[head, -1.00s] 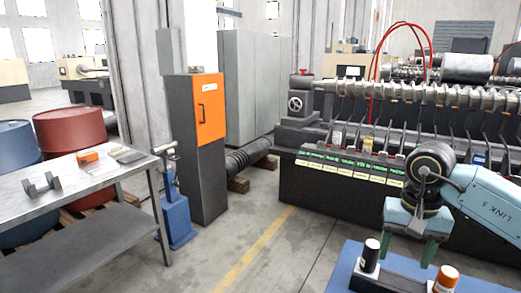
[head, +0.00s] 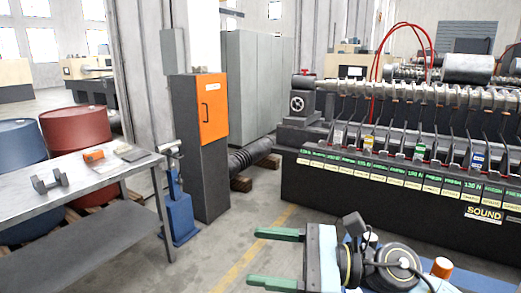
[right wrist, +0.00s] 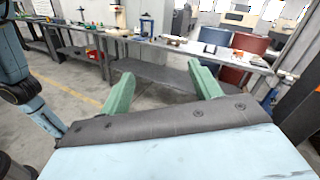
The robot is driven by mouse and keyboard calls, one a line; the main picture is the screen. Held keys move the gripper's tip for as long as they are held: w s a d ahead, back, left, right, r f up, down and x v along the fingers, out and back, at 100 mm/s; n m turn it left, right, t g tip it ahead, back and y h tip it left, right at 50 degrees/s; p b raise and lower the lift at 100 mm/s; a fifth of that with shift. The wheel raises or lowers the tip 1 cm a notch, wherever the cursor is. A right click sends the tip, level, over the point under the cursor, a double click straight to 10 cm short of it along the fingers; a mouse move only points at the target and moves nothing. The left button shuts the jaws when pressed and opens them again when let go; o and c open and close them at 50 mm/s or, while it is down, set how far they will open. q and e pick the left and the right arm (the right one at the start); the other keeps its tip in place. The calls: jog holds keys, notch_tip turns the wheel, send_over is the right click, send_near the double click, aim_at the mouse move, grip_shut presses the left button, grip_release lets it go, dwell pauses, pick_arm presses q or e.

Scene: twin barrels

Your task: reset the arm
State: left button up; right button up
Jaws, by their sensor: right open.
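My right gripper (head: 275,260) is at the bottom of the head view, right of centre. Its two green fingers point left and stand well apart, with nothing between them. The fingers also show in the right wrist view (right wrist: 160,88), open and empty, with floor and a table beyond. The right arm's dark wrist joint covers part of the blue surface (head: 455,284) at the lower right. On that surface an orange-capped bottle (head: 442,268) shows beside the arm, and a black bottle is mostly hidden behind the wrist. My left gripper is not in the head view.
A metal table (head: 80,190) with a dumbbell-shaped part (head: 50,181) and an orange item (head: 94,156) stands at left. Blue (head: 18,150) and red (head: 75,130) barrels stand behind it. A grey-orange cabinet (head: 200,150) and a long machine (head: 400,190) stand farther back.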

jog(key=w+d+r+m+t+h, duration=0.15)
jog(key=d+m+t, duration=0.25)
jog(key=m+t, duration=0.6)
jog(key=w+d+r+m+t+h, duration=0.1)
jog(key=w+d+m+t+h, duration=0.35)
jog(key=m, duration=0.95)
jog(key=s+d+f+m+h, duration=0.2)
jog(key=d+f+m+h, duration=0.35)
jog(key=f+m, duration=0.35)
jog(key=s+d+f+m+h, duration=0.2)
jog(key=d+f+m+h, duration=0.3)
jog(key=m, duration=0.6)
jog(key=s+d+f+m+g+h, duration=0.1)
jog(key=s+f+m+g, duration=0.5)
jog(key=s+f, duration=0.4)
jog(key=s+d+f+m+g+h, duration=0.1)
jog(key=s+f+m+g, duration=0.3)
jog(key=s+f+g, duration=0.55)
jog(key=s+f+t, duration=0.1)
jog(key=s+f, duration=0.1)
jog(key=f, duration=0.9)
jog(key=s+f, duration=0.2)
jog(key=f, duration=0.8)
jog(key=s+d+f+g, duration=0.1)
jog(key=s+d+f, duration=0.2)
jog(key=s+f, duration=1.2)
jog(key=shift+s+f, duration=0.2)
jog(key=shift+f, duration=0.2)
jog(key=shift+s+f, duration=0.15)
jog(key=shift+s, duration=0.35)
